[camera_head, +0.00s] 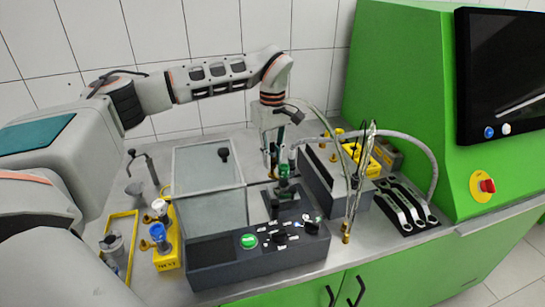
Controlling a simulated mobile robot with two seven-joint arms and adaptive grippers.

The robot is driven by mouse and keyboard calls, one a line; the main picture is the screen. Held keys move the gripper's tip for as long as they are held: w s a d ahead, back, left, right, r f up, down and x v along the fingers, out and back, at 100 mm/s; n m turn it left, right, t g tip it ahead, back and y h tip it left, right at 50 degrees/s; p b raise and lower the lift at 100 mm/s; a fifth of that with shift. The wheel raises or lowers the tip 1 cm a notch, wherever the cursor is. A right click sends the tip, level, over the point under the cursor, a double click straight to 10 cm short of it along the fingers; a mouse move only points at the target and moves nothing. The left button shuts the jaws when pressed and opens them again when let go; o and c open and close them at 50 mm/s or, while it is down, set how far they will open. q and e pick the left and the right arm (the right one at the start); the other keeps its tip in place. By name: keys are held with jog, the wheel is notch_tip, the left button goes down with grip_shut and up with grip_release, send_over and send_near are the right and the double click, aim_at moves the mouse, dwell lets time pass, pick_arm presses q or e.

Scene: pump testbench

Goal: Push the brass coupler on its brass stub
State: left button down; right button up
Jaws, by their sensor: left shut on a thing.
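My left gripper (272,173) reaches down from above over the middle of the bench and is shut. The end of a ribbed grey hose (400,137) comes to its fingers. The brass coupler seems to be what it holds, but the fingers hide it and its brass colour cannot be made out. A small green pump part (284,171) is right at the fingertips. I cannot pick out the brass stub for sure there, nor tell whether coupler and stub touch. A small brass fitting (346,236) stands at the bench front under thin tubes. My right gripper is out of view.
A dark control box (215,262) with a green button fills the front middle. A yellow valve stand (168,258) is at left. Wrenches on a black mat (405,205) and a green cabinet (400,85) are at right.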

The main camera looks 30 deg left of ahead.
pick_arm(q)
jog(key=shift+f, duration=1.35)
dwell(1.1)
jog(key=c, duration=1.8)
grip_release()
jog(key=shift+c, duration=0.2)
jog(key=shift+r, duration=3.55)
jog(key=shift+f, duration=0.1)
